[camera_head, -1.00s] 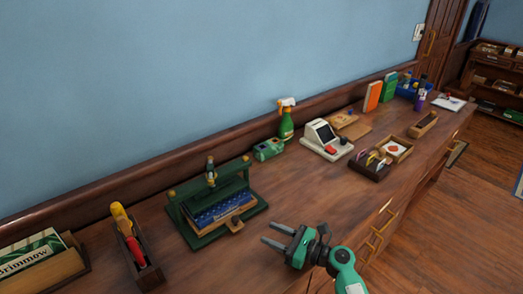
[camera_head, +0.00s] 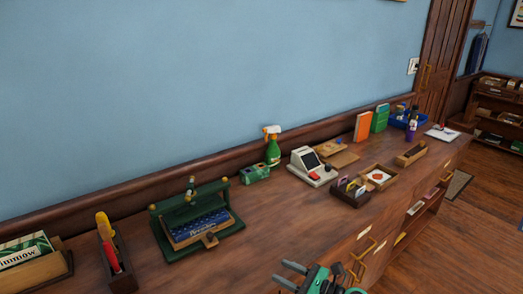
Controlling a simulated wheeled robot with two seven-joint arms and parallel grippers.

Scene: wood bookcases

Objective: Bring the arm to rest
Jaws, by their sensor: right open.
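My right gripper (camera_head: 290,275) is at the bottom edge of the head view, by the front edge of the wooden counter (camera_head: 275,220). Its two grey fingers are apart and point left, with nothing between them. Its green and dark body is partly cut off by the frame's bottom edge. It is to the right of the green book press (camera_head: 175,254), apart from it. My left gripper is not in view.
On the counter are a tool holder (camera_head: 122,281), a box of books (camera_head: 68,266), a green spray bottle (camera_head: 273,152), a white card machine (camera_head: 311,167) and small wooden trays (camera_head: 391,178). Drawers with brass handles line its front. The counter between press and trays is clear.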

